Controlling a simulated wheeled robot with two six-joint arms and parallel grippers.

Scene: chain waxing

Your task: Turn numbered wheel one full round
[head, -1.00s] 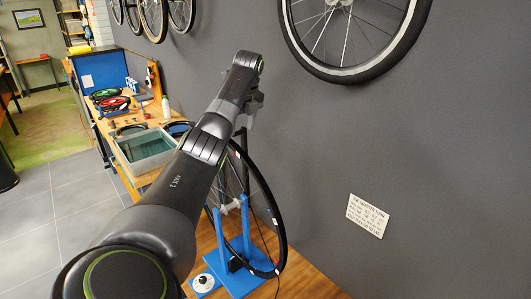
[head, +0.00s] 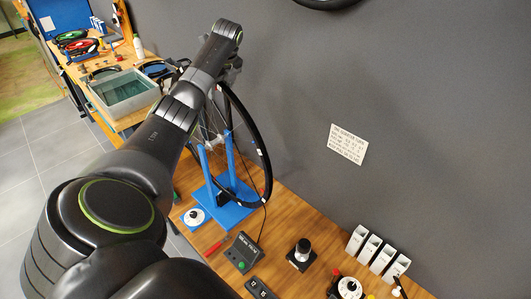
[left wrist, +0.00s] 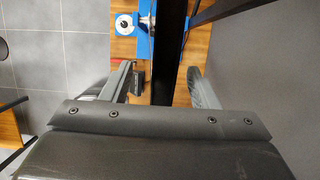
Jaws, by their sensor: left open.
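The wheel (head: 262,150) has a black tyre and stands upright in a blue stand (head: 222,208) on the wooden bench. My left arm covers much of its left side. My left gripper (head: 229,72) is at the top of the wheel, mostly hidden behind my arm. In the left wrist view my left gripper (left wrist: 157,82) is open, one finger on each side of the dark tyre (left wrist: 168,60), with gaps visible. I cannot read any numbers on the wheel. My right gripper is not in view.
A white dial (head: 195,216) sits by the stand. A dark control box (head: 242,253) with a green button, a black knob (head: 301,252) and white holders (head: 370,250) stand nearer. A grey tank (head: 125,95) is farther back. The wall (head: 420,120) is close behind the wheel.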

